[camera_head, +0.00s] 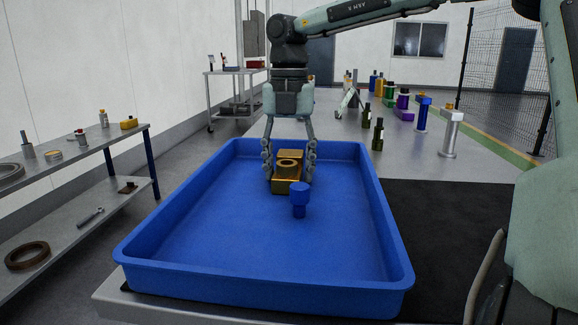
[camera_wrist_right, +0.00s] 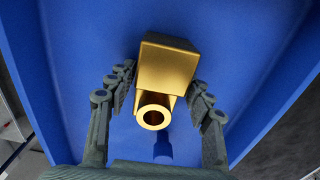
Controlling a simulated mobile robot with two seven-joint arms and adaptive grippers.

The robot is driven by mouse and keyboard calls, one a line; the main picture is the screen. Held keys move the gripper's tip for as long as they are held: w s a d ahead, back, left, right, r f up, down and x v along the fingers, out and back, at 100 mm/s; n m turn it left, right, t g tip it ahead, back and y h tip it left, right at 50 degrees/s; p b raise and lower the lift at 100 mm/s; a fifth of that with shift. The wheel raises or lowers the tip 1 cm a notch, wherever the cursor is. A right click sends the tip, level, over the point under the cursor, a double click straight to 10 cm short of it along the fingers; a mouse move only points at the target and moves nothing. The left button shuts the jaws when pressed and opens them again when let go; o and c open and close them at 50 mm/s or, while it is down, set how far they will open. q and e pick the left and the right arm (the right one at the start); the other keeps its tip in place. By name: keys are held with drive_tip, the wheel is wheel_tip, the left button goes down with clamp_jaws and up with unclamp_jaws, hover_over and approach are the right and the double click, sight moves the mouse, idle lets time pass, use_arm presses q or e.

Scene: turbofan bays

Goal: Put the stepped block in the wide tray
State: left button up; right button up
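The stepped block (camera_head: 288,184) is gold, with a raised round collar that has a hole in it. It is inside the wide tray (camera_head: 150,268), a blue tray with raised walls, towards its far side, and appears to rest on the floor. My right gripper (camera_head: 289,172) points down into the tray with one finger on each side of the block. In the right wrist view the block (camera_wrist_right: 168,65) lies between the spread fingers, with blue showing between it and the finger pads. My left gripper is not in view.
A blue peg-like part (camera_head: 299,196) stands in the tray just in front of the block. The near half of the tray is clear. A shelf (camera_head: 85,210) with rings and tools stands on the left. Several bottles and parts stand on the grey surface (camera_head: 350,150) behind.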

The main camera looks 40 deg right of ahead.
sight(289, 156)
drive_tip(key=shift+o, duration=0.7)
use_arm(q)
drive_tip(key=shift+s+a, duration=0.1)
use_arm(e)
drive_tip(key=shift+r, duration=0.1)
wheel_tip(289, 156, up, 8)
drive_tip(key=shift+f+p, duration=0.2)
drive_tip(key=shift+p, duration=0.25)
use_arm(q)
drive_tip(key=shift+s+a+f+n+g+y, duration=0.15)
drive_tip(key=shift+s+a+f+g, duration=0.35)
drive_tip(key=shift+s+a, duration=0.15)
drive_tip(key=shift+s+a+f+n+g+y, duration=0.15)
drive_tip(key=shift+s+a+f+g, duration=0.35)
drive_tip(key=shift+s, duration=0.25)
use_arm(e)
drive_tip(key=shift+r, duration=2.3)
